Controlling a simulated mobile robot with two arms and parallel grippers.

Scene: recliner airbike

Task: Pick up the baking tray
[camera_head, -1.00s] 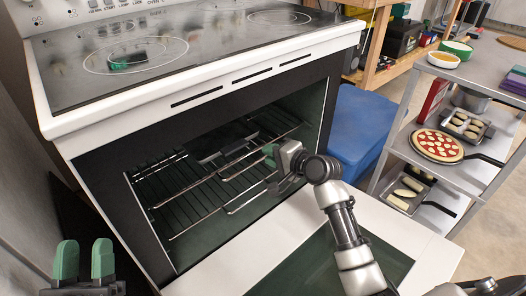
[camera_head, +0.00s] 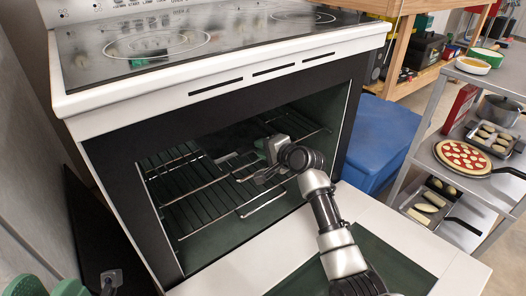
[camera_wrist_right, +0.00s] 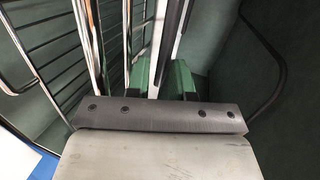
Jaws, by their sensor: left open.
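A dark flat piece with a pale edge (camera_head: 232,158) lies on the oven rack; it may be the baking tray, but it is small and partly hidden. My right gripper (camera_head: 274,150) reaches into the oven at the right end of this piece. In the right wrist view, its two green fingers (camera_wrist_right: 160,78) stand either side of a pale metal strip (camera_wrist_right: 170,50); whether they press on it I cannot tell. My left gripper (camera_head: 47,289) is open at the bottom left, in front of the oven, with only its green fingers partly in view.
The oven door (camera_head: 235,268) is folded down below my right arm. Wire racks (camera_head: 195,195) fill the oven. A metal shelf unit (camera_head: 480,188) at the right holds a pizza (camera_head: 462,156), a tray of rolls (camera_head: 492,140) and a tray of long breads (camera_head: 428,207). A blue box (camera_head: 380,140) stands between.

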